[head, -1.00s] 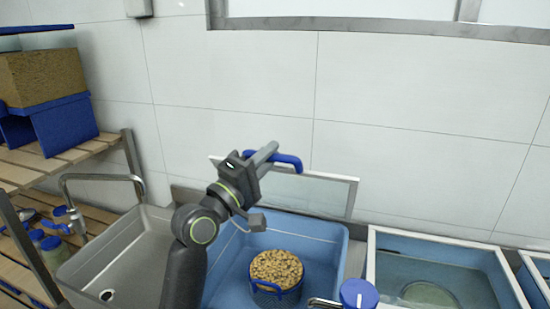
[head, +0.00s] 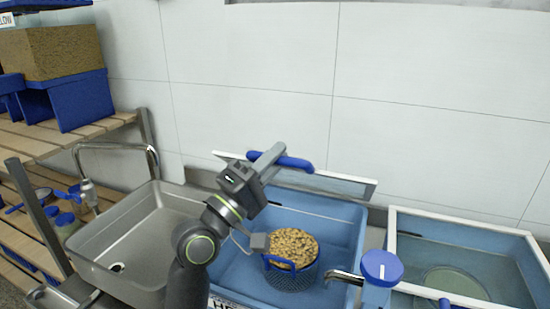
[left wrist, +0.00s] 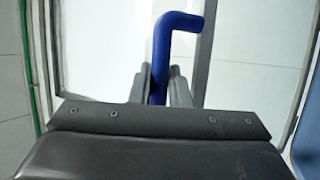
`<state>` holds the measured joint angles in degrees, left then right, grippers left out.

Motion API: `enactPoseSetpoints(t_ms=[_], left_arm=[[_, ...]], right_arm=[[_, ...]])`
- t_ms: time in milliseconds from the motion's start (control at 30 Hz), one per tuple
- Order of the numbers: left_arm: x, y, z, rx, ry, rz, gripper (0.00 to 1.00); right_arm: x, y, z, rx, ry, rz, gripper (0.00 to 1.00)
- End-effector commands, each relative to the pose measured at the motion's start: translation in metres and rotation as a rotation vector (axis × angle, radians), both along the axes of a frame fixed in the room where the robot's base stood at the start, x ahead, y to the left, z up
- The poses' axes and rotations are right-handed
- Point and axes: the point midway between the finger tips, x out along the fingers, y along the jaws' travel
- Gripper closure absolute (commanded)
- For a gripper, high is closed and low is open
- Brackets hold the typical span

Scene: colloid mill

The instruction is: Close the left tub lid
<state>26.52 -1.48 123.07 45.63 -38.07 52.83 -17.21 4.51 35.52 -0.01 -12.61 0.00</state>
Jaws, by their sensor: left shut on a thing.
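The left tub (head: 335,215) is a blue basin at the middle of the head view. Its lid (head: 340,184), a clear panel in a pale frame, stands raised and tilted along the tub's back edge near the wall. My left gripper (head: 268,157) is shut on the lid's blue handle (head: 295,163). In the left wrist view the handle (left wrist: 178,22) runs down between the two fingers (left wrist: 160,88), with the lid's panel (left wrist: 105,50) behind it. My right gripper is not in view.
A blue basket of brown nuts (head: 292,250) sits in the left tub. A steel sink (head: 130,240) is on the left, and a second framed tub (head: 450,229) on the right. A blue-topped tap (head: 380,268) stands at the front. Wooden shelves (head: 80,135) are far left.

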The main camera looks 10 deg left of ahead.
Motion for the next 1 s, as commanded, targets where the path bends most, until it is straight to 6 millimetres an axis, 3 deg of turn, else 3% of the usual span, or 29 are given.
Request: enactPoseSetpoints(t_ms=[167, 200, 267, 667, 1000], left_arm=[[0.000, 0.000, -0.001, 0.001, 0.002, -0.001, 1.00], [0.000, 0.000, -0.001, 0.001, 0.002, -0.001, 0.83], [0.000, 0.000, -0.001, 0.001, 0.002, -0.001, 0.75], [-0.007, 0.005, -0.005, 0.001, -0.001, 0.002, 0.75], [-0.061, 0.046, -0.040, 0.005, -0.005, 0.004, 0.75]], right_arm=[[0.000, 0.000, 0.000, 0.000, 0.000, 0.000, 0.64], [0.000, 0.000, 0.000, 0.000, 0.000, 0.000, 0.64], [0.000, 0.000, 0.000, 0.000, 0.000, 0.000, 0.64], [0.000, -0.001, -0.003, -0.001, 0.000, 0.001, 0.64], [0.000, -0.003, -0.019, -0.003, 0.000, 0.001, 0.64]])
